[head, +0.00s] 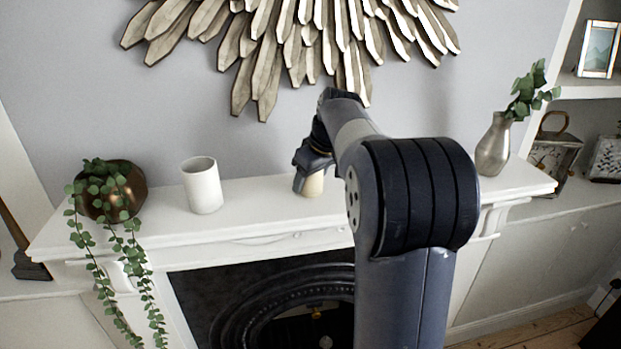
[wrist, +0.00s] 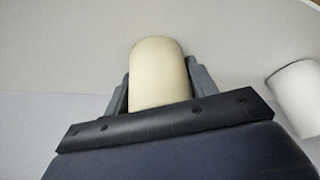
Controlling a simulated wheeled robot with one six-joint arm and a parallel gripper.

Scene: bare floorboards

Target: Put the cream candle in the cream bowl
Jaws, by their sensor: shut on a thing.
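The cream candle (head: 313,185) is a pale rounded cylinder at the mantel, left of my arm in the head view. My gripper (head: 311,171) is shut on it and covers its upper part. In the wrist view the candle (wrist: 160,72) sits between the two fingers of my gripper (wrist: 159,84). I cannot tell whether its base touches the mantel or is just above it. I see no clear cream bowl in either view.
A white open-topped cylinder (head: 203,187) stands left of the candle; a white vessel (wrist: 298,95) shows at right in the wrist view. A bronze pot (head: 125,190) with trailing leaves is far left on the mantel (head: 255,212). A silver vase (head: 494,146) stands right. A sunburst ornament (head: 270,50) hangs above.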

